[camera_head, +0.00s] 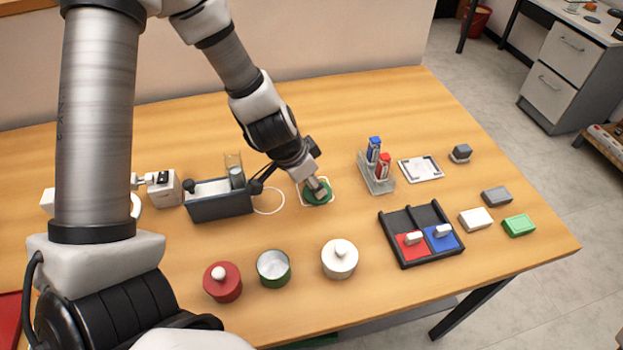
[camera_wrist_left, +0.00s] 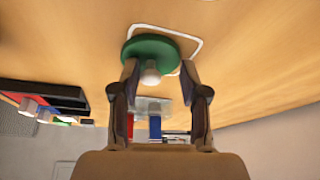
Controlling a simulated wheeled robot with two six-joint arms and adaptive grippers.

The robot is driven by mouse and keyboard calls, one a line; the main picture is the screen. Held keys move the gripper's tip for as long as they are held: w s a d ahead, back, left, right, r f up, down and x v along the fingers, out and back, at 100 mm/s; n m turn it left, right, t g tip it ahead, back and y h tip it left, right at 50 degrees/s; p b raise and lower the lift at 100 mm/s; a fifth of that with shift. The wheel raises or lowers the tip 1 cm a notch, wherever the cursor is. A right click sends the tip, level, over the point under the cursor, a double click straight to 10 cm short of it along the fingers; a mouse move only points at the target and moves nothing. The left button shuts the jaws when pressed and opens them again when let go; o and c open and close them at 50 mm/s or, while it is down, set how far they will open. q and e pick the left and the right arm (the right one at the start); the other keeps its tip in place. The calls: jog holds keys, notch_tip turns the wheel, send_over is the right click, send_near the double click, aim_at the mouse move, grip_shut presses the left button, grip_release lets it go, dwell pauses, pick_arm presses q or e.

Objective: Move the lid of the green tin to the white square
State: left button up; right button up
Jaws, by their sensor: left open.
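The green lid (camera_head: 319,198) with a pale knob lies on the table at the white square (camera_head: 299,188), a thin outline. The lid also shows in the left wrist view (camera_wrist_left: 140,46), where it overlaps part of the white outline (camera_wrist_left: 198,43). My left gripper (camera_head: 318,184) is right at the lid. In the wrist view the left gripper (camera_wrist_left: 158,72) has its fingers apart, on either side of the knob (camera_wrist_left: 151,76), with visible gaps. The green tin (camera_head: 273,268) stands uncovered at the front of the table. My right gripper is out of view.
A red tin (camera_head: 222,282) and a white tin (camera_head: 340,259), both lidded, flank the green tin. A dark device (camera_head: 220,207) stands left of the square, and a clear rack (camera_head: 376,178) with red and blue items stands right. A black tray (camera_head: 421,257) sits front right.

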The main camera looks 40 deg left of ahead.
pick_arm(q)
jog(key=shift+r, duration=0.25)
jog(key=p+v, duration=1.1)
jog(key=v, duration=0.1)
jog(key=shift+f, duration=0.1)
